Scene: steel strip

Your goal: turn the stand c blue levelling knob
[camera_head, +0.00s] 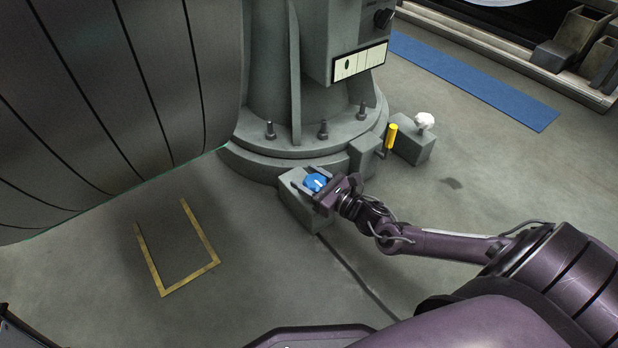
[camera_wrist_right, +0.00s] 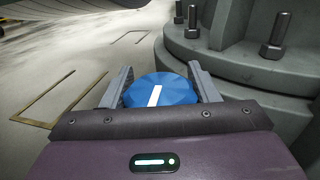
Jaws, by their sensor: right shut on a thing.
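The blue levelling knob (camera_head: 315,182) sits on top of a grey block (camera_head: 306,213) at the foot of the grey stand (camera_head: 272,95). In the right wrist view the knob (camera_wrist_right: 160,90) is round and faceted, with a white line pointing nearly straight up the picture. My right gripper (camera_head: 314,181) reaches in from the right and is shut on the knob, with one finger on each side of it. In the right wrist view both fingers (camera_wrist_right: 160,86) flank the knob. The left gripper is not in view.
A second grey block with a white knob (camera_head: 424,120) and a yellow handle (camera_head: 391,135) stand right of the base. Bolts (camera_head: 323,129) ring the base flange. A large dark slatted drum (camera_head: 120,100) fills the upper left. Yellow floor marks (camera_head: 187,260) and open floor lie below it.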

